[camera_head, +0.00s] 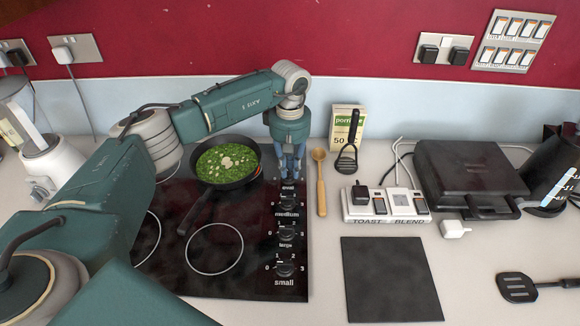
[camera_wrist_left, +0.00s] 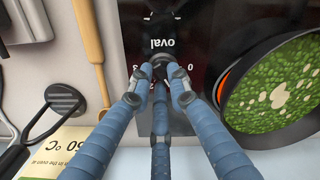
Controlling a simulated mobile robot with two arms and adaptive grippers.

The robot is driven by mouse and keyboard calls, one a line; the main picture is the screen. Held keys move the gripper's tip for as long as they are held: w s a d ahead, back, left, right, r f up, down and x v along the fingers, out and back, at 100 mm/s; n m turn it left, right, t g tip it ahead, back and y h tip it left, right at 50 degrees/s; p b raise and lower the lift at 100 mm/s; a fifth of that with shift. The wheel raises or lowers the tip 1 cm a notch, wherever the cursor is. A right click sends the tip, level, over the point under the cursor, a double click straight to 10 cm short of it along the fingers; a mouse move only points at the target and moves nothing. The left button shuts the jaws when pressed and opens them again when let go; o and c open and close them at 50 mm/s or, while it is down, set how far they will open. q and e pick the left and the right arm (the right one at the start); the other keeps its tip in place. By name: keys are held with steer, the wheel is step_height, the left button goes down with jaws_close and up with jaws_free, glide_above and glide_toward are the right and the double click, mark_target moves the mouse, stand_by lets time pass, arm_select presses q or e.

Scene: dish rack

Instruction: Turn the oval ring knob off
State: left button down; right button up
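My left gripper (camera_head: 290,174) reaches down to the far end of the hob's knob column. In the left wrist view its three blue fingers (camera_wrist_left: 160,72) close in around the dark oval ring knob (camera_wrist_left: 157,57), beside the label "oval". The fingertips appear to be touching it; they partly hide the knob and its dial mark. In the head view the gripper hides this knob. An orange-red glowing arc (camera_wrist_left: 221,84) shows at the edge of the pan, so that ring looks lit. My right gripper is not in view.
The frying pan (camera_head: 227,161) with green food sits left of the gripper, its handle pointing toward the front. The medium, large and small knobs are nearer on the black hob (camera_head: 180,265). A wooden spoon (camera_head: 321,185) lies close at right. A black board (camera_head: 391,280) lies farther right.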

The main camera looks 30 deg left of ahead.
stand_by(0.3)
arm_select(q)
steer(key=shift+n+b, duration=0.5)
steer(key=shift+n, duration=0.2)
steer(key=n+b, duration=0.1)
steer(key=n, duration=0.2)
steer(key=shift+w+a, duration=0.1)
steer(key=n+b, duration=0.1)
steer(key=n, duration=0.3)
steer(key=shift+a+n+b, duration=0.1)
steer(key=shift+n+b, duration=0.2)
steer(key=shift+b, duration=0.05)
steer(key=shift+r+n, duration=0.1)
steer(key=shift+n, duration=1.2)
steer(key=shift+a+n, duration=0.1)
steer(key=shift+n, duration=0.2)
steer(key=c, duration=1.6)
jaws_free()
steer(key=shift+c, duration=0.2)
